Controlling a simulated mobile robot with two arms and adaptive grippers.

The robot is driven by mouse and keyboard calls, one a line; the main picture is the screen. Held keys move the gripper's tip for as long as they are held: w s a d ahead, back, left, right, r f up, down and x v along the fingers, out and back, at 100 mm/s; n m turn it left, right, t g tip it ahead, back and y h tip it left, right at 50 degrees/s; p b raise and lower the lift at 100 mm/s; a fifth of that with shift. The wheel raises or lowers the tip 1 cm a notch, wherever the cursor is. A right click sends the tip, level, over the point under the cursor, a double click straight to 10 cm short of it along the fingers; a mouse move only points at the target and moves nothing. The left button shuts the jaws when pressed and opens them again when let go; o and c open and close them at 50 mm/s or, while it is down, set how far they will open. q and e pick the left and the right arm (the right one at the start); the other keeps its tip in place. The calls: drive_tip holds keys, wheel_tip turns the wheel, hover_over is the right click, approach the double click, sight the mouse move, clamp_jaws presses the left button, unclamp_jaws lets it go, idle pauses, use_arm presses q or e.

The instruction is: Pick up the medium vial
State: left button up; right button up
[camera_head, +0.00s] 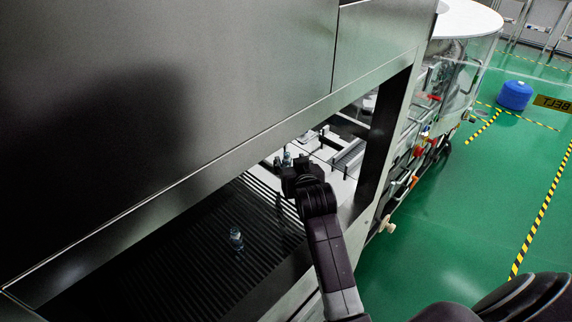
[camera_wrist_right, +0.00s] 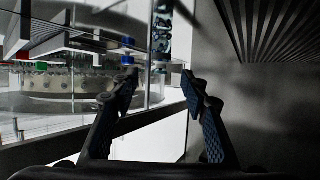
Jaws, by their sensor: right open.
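A small clear vial with a bluish top (camera_head: 236,238) stands alone on the dark ribbed surface in the head view. Another small vial-like item (camera_head: 287,158) shows just beyond my right gripper (camera_head: 298,178); I cannot tell which one is the medium vial. My right gripper reaches through the machine's opening. In the wrist view its two fingers (camera_wrist_right: 158,92) are spread apart with nothing between them. Blue-topped items (camera_wrist_right: 128,50) and a row of dark, glassy items (camera_wrist_right: 162,32) show beyond the fingertips. My left gripper is not in view.
The machine's metal frame (camera_head: 215,153) runs above the opening, and a post (camera_head: 388,140) bounds it on the right. The ribbed dark surface (camera_head: 190,265) has bare room around the lone vial. A blue round object (camera_head: 514,95) stands on the green floor.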

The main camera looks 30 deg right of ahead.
sight(287, 158)
drive_tip(key=shift+f+p+x, duration=0.15)
drive_tip(key=shift+p+x, duration=0.2)
drive_tip(key=shift+x, duration=1.15)
drive_tip(key=shift+f+p+x, duration=0.15)
drive_tip(key=shift+p+x, duration=0.15)
drive_tip(key=shift+x, duration=1.2)
drive_tip(key=shift+s+a, duration=0.1)
drive_tip(key=c, duration=1)
